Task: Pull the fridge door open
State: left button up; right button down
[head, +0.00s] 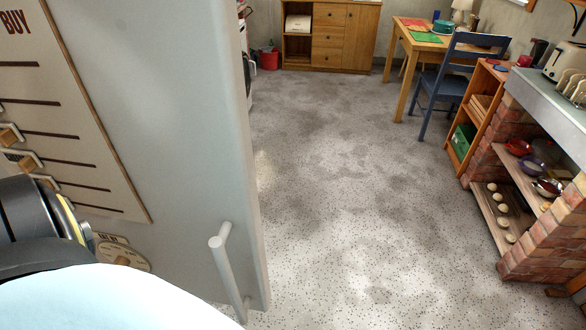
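The fridge door (190,155) is a large pale grey-green panel that fills the left of the head view. Its white bar handle (224,262) stands out near the door's right edge, low in the picture, with nothing on it. I cannot tell from here whether the door is shut or ajar. A dark arm part of mine with a yellow ring is in front of the door at the lower left, beside a pale blue rounded shape at the bottom edge. Neither of my grippers shows.
A "BUY" board (60,100) with wooden pegs and a small round dial (122,255) are on the door. Speckled floor (350,200) lies clear to the right. A brick plinth (545,235) with shelves stands at right; a blue chair (450,80), table and wooden cabinet (345,35) stand farther back.

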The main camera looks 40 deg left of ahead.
aim_at(137, 111)
jog(key=u, duration=0.05)
jog(key=i, duration=0.1)
jog(key=u, duration=1.25)
